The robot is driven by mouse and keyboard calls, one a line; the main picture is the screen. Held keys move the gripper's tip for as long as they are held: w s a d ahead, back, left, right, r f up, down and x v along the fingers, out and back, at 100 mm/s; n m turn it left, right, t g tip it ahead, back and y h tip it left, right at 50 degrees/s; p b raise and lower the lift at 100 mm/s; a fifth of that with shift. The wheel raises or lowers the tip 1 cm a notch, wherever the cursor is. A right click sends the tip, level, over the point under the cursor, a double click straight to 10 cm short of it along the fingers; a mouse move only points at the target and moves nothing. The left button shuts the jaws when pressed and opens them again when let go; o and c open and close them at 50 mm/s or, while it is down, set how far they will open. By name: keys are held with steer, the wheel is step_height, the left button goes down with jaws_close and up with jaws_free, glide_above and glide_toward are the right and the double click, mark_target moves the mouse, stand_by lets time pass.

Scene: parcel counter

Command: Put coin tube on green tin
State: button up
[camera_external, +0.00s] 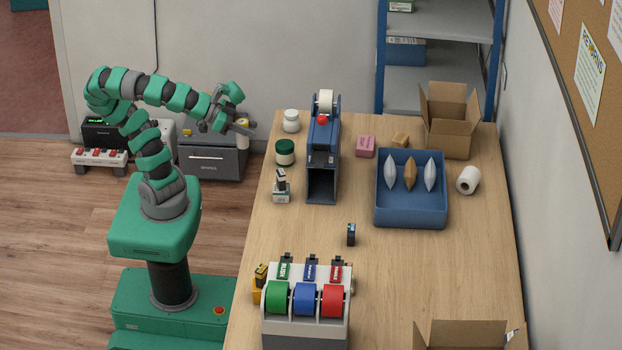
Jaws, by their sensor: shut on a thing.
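My gripper (245,130) is shut on a small pale thing with a yellowish top, which looks like the coin tube (241,123). The gripper holds it in the air, left of the counter's back left part. The fingers hide part of it. The green tin (285,146) stands upright on the counter near its left edge, with a dark green top and a pale band. The gripper and the held thing are apart from it, to its upper left in the picture.
A white jar (291,121) stands behind the green tin. A blue-grey dispenser (323,150) rises just to its right, and a small stamp-like thing (281,188) stands in front. A grey cabinet (212,160) is left of the counter. A blue tray (410,215) holds several packets.

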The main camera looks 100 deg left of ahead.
steer(key=s+a+r+n+g+y+p, duration=0.1)
steer(key=s+a+r+n+g+y, duration=0.2)
steer(key=a+n+y, duration=0.5)
steer(key=n+g+p, duration=0.1)
steer(key=p, duration=0.1)
glide_above(289, 142)
step_height(289, 142, down, 6)
steer(key=f, duration=0.1)
steer(key=shift+s+a+f+y+b, duration=0.1)
steer(key=shift+f+y+b, duration=0.2)
steer(key=shift+f+b, duration=0.8)
stand_by(0.9)
steer(key=shift+f, duration=0.35)
steer(key=o, duration=1.1)
steer(key=shift+r, duration=0.1)
